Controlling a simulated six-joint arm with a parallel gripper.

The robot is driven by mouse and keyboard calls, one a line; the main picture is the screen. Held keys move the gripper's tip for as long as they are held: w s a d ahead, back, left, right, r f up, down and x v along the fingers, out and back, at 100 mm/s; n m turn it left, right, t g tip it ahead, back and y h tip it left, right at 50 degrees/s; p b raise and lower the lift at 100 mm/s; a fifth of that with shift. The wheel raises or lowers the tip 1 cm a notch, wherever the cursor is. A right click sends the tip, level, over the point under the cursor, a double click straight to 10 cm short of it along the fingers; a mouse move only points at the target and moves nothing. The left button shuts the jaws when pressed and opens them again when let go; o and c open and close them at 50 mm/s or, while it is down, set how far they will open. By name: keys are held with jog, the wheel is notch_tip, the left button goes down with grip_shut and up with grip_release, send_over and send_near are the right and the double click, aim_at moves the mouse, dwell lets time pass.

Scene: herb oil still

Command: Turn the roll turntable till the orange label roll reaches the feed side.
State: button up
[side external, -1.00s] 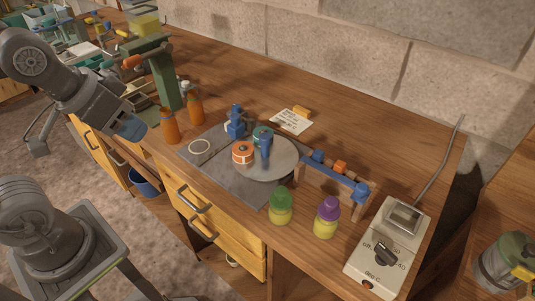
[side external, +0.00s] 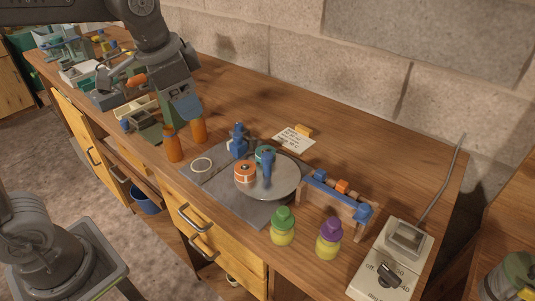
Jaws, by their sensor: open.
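The roll turntable (side external: 284,186) is a round grey disc on a dark grey mat. The orange label roll (side external: 245,172) sits on the disc's left front part. A teal roll (side external: 264,154) sits at its back left. A blue upright post (side external: 267,169) stands near the disc's middle. My gripper (side external: 187,108) is at the upper left, above and behind the two orange bottles, well apart from the turntable. It points down and looks empty; its fingertips are small in this view.
Orange bottles (side external: 174,144) stand left of the mat. A blue device (side external: 238,141) stands at the mat's back edge. A wooden rack with a blue bar (side external: 339,193) is to the right. Green-capped (side external: 283,228) and purple-capped (side external: 329,239) jars stand in front.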

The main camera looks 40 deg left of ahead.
jog(key=w+d+f+m+g, duration=0.2)
jog(key=w+d+m, duration=0.15)
jog(key=w, duration=0.65)
jog(key=m+g, duration=0.1)
jog(key=m, duration=0.2)
send_near(267, 155)
notch_tip(267, 155, down, 9)
jog(key=shift+w+d+f, duration=0.1)
jog(key=shift+w+f, duration=0.05)
jog(key=shift+f, duration=0.05)
jog(key=shift+c, duration=0.2)
grip_shut()
